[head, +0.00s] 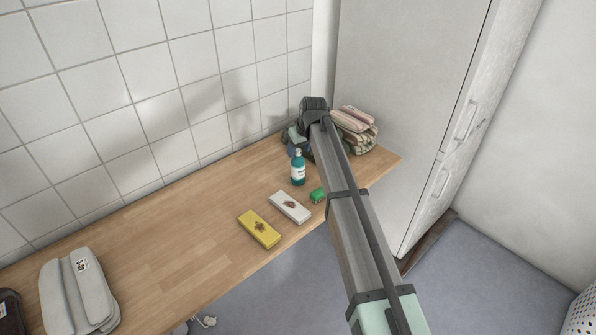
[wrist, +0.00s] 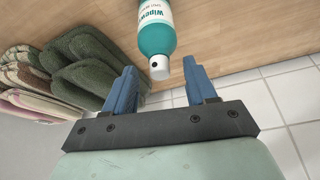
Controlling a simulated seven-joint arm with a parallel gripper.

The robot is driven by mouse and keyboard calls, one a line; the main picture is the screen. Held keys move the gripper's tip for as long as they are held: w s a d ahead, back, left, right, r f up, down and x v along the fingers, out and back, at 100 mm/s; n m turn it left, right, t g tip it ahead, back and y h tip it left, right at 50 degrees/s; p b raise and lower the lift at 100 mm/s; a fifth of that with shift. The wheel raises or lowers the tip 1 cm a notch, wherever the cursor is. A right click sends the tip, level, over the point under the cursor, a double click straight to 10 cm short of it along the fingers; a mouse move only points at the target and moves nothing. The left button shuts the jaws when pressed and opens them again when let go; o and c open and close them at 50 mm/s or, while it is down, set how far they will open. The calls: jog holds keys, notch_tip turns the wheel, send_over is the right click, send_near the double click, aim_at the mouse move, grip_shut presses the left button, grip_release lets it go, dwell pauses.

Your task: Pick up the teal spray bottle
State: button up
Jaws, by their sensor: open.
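The teal spray bottle (head: 298,169) stands upright on the wooden counter in the head view, with a white label and a pale top. In the wrist view the bottle (wrist: 156,42) shows its label and white nozzle, with the nozzle end close to the gap between my fingers. My gripper (wrist: 160,88) is open, with its two blue fingers apart and nothing held between them.
Folded towels (head: 356,129) lie right of my gripper; they also show in the wrist view (wrist: 85,60). The tiled wall (head: 150,90) is behind. The counter's left-middle is clear.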

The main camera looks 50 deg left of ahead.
jog(key=shift+x, duration=1.35)
grip_shut()
